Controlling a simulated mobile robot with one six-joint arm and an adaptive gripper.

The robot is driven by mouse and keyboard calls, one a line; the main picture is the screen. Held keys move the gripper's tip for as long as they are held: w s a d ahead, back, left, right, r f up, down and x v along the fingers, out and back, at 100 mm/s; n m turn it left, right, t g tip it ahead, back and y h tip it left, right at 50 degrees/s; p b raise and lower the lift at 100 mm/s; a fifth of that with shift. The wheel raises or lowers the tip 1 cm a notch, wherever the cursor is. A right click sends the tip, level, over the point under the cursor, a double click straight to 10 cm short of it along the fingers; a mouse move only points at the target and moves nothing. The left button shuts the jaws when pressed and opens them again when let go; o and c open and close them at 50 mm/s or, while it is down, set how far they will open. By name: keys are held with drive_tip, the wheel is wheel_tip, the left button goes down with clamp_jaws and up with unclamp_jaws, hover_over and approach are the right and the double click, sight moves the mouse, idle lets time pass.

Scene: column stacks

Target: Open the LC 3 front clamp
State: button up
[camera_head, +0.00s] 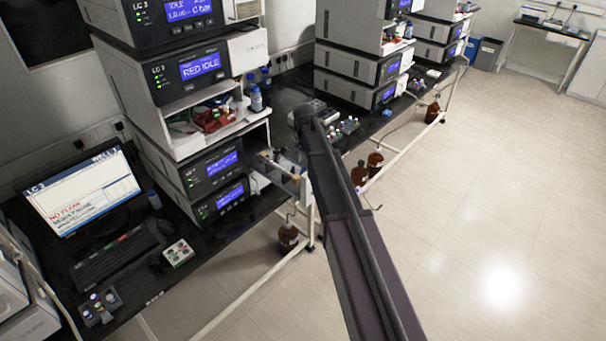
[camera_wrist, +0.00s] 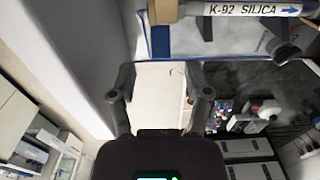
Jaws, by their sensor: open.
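The LC 3 stack (camera_head: 185,75) stands at the left of the bench in the head view, with its name on the upper units. A column labelled K-92 SILICA (camera_wrist: 250,9) crosses the top right of the wrist view. A tan fitting (camera_wrist: 162,10) sits at its left end, and a dark grey bracket-like part (camera_wrist: 204,22) is below it. I cannot tell which part is the front clamp or whether it is open. My gripper (camera_wrist: 161,76) is open and empty, with its fingers apart below the column.
A monitor (camera_head: 80,188) and keyboard (camera_head: 112,262) are on the bench at left. Another stack (camera_head: 350,75) stands farther back. Brown bottles (camera_head: 288,236) hang or stand below the bench edge by the white frame. The floor (camera_head: 500,220) at right is clear.

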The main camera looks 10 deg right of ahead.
sight(305, 169)
drive_tip(key=shift+f+b, duration=1.6)
drive_tip(key=shift+f, duration=0.25)
